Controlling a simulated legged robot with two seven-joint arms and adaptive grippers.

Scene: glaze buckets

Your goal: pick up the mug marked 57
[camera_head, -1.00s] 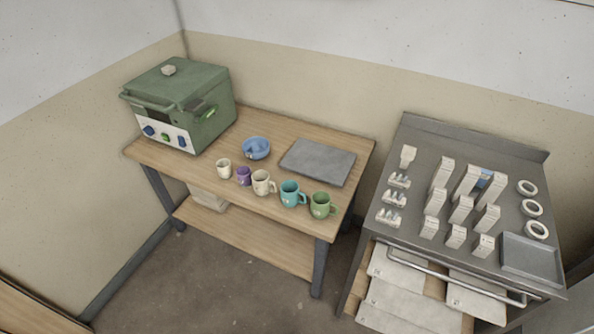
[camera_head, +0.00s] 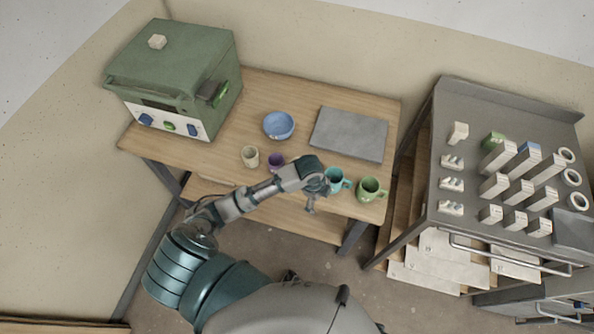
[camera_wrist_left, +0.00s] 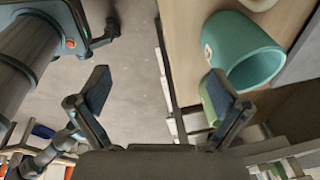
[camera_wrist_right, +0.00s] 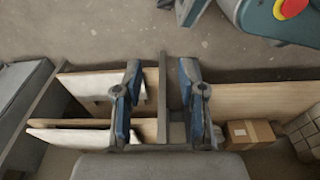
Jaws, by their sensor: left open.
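A row of mugs stands along the table's front edge: a small cream cup (camera_head: 250,157), a purple mug (camera_head: 275,161), a teal mug (camera_head: 336,180) and a green mug (camera_head: 370,189). The larger cream mug between purple and teal is hidden behind my left wrist. No number is readable, so I cannot tell which mug is 57. My left gripper (camera_head: 312,198) is open and empty at the front edge, just in front of the teal mug. In the left wrist view the teal mug (camera_wrist_left: 245,50) lies beyond the right finger. My right gripper (camera_wrist_right: 158,90) is open and empty.
A blue bowl (camera_head: 279,125) and a grey slab (camera_head: 349,134) lie behind the mugs. A green kiln (camera_head: 175,80) fills the table's left end. A metal cart (camera_head: 470,105) with several blocks and rings stands at right. Boards on shelves (camera_wrist_right: 90,85) lie below my right gripper.

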